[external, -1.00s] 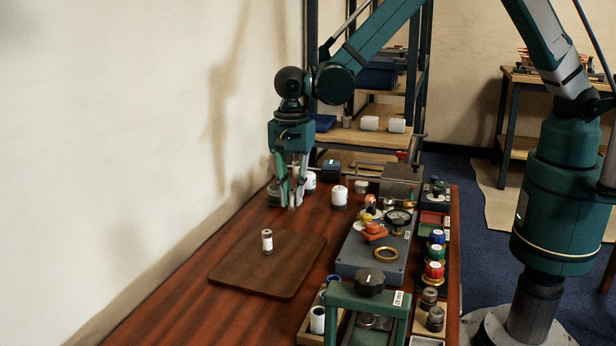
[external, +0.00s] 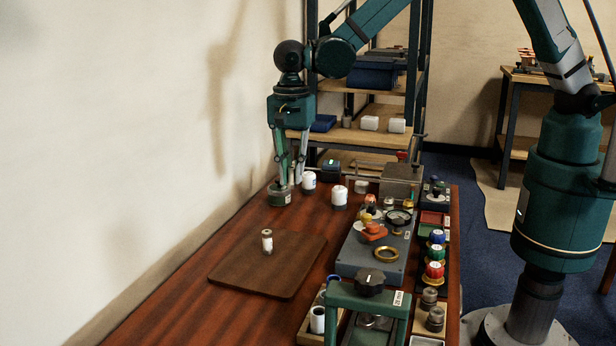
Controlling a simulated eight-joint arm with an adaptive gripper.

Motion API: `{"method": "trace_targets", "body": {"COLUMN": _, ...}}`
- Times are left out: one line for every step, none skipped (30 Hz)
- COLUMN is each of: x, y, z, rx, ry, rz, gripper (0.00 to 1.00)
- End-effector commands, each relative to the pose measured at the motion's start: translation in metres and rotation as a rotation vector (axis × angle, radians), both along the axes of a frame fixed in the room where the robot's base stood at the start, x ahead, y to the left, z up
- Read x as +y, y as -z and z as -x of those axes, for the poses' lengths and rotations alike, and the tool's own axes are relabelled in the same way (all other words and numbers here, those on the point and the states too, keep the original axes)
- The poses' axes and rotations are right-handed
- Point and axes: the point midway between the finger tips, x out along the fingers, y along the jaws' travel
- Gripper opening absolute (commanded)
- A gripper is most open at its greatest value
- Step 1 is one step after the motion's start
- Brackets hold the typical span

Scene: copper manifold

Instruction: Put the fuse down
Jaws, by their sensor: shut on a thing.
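My gripper (external: 292,180) points down at the far left of the wooden table, by the wall. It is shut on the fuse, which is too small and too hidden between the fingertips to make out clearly. A dark green round pot (external: 280,195) with a pale label stands at the fingertips; I cannot tell whether they touch it. A small pale cylinder with darker ends (external: 267,241) stands upright on a brown board (external: 240,277), nearer the camera and apart from my gripper.
White jars (external: 339,196) stand right of my gripper. A grey panel (external: 357,259) with a gauge, an orange knob and a brass ring is further right. A green press frame (external: 368,300) stands in front. The table left of the brown board is clear.

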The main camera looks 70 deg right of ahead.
Motion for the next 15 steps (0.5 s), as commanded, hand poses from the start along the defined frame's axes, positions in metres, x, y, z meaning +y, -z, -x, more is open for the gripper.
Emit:
{"method": "trace_targets", "body": {"x": 0.000, "y": 0.000, "z": 0.000, "rx": 0.000, "ry": 0.000, "rz": 0.000, "gripper": 0.01}}
{"method": "trace_targets", "body": {"x": 0.000, "y": 0.000, "z": 0.000, "rx": 0.000, "ry": 0.000, "rz": 0.000, "gripper": 0.01}}
{"method": "trace_targets", "body": {"x": 0.000, "y": 0.000, "z": 0.000, "rx": 0.000, "ry": 0.000, "rz": 0.000, "gripper": 0.01}}
{"method": "trace_targets", "body": {"x": 0.000, "y": 0.000, "z": 0.000, "rx": 0.000, "ry": 0.000, "rz": 0.000, "gripper": 0.01}}
{"method": "trace_targets", "body": {"x": 0.000, "y": 0.000, "z": 0.000, "rx": 0.000, "ry": -0.001, "rz": 0.000, "gripper": 0.01}}
{"method": "trace_targets", "body": {"x": 0.001, "y": 0.000, "z": 0.000, "rx": 0.000, "ry": -0.003, "rz": 0.000, "gripper": 0.01}}
{"method": "trace_targets", "body": {"x": 0.001, "y": 0.000, "z": 0.000, "rx": 0.000, "ry": -0.006, "rz": 0.000, "gripper": 0.01}}
{"method": "trace_targets", "body": {"x": 0.002, "y": 0.000, "z": 0.000, "rx": 0.000, "ry": -0.011, "rz": 0.000, "gripper": 0.01}}
{"method": "trace_targets", "body": {"x": 0.004, "y": 0.000, "z": 0.000, "rx": 0.000, "ry": -0.019, "rz": 0.000, "gripper": 0.01}}
{"method": "trace_targets", "body": {"x": 0.005, "y": 0.000, "z": 0.000, "rx": 0.000, "ry": -0.028, "rz": 0.000, "gripper": 0.01}}
{"method": "trace_targets", "body": {"x": 0.007, "y": 0.000, "z": 0.000, "rx": 0.000, "ry": -0.038, "rz": 0.000, "gripper": 0.01}}
{"method": "trace_targets", "body": {"x": 0.010, "y": -0.001, "z": 0.001, "rx": 0.000, "ry": -0.056, "rz": 0.000, "gripper": 0.01}}
{"method": "trace_targets", "body": {"x": 0.013, "y": -0.001, "z": 0.001, "rx": 0.000, "ry": -0.072, "rz": 0.000, "gripper": 0.01}}
{"method": "trace_targets", "body": {"x": 0.016, "y": -0.001, "z": 0.001, "rx": 0.000, "ry": -0.090, "rz": 0.000, "gripper": 0.01}}
{"method": "trace_targets", "body": {"x": 0.021, "y": -0.001, "z": 0.001, "rx": 0.000, "ry": -0.119, "rz": 0.000, "gripper": 0.01}}
